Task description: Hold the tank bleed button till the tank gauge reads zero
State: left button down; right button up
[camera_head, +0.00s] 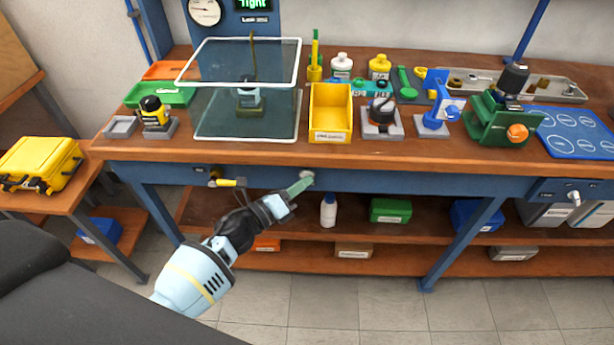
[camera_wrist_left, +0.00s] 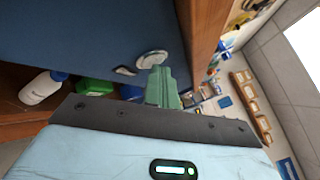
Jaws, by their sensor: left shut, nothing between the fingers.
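The bleed button looks to be the round pale metal knob (camera_head: 307,175) on the blue front rail of the bench. It also shows in the left wrist view as a pale disc (camera_wrist_left: 151,58). My left gripper (camera_head: 301,185) has its green fingers shut and empty, with the tips at the knob. In the wrist view the shut fingers (camera_wrist_left: 160,84) point at the disc and overlap its lower edge; I cannot tell whether it is pressed in. A round white gauge (camera_head: 205,11) is on the blue panel at top left; its reading is too small to tell. My right gripper is out of view.
A yellow-handled valve (camera_head: 229,183) sits on the rail left of the knob. The wooden bench top (camera_head: 240,153) overhangs above the rail. On the shelf below stand a white bottle (camera_head: 328,210) and a green box (camera_head: 390,210). The floor in front is clear.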

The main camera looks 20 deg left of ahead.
pick_arm(q)
jog(key=shift+s, duration=0.1)
dwell(0.7)
jog(key=shift+s+d, duration=0.25)
jog(key=shift+s, duration=0.5)
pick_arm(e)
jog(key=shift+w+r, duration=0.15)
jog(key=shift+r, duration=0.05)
pick_arm(q)
jog(key=s, duration=0.2)
jog(key=s+d+p, duration=0.1)
jog(key=s, duration=0.1)
jog(key=shift+s+d, duration=0.2)
jog(key=shift+s, duration=0.2)
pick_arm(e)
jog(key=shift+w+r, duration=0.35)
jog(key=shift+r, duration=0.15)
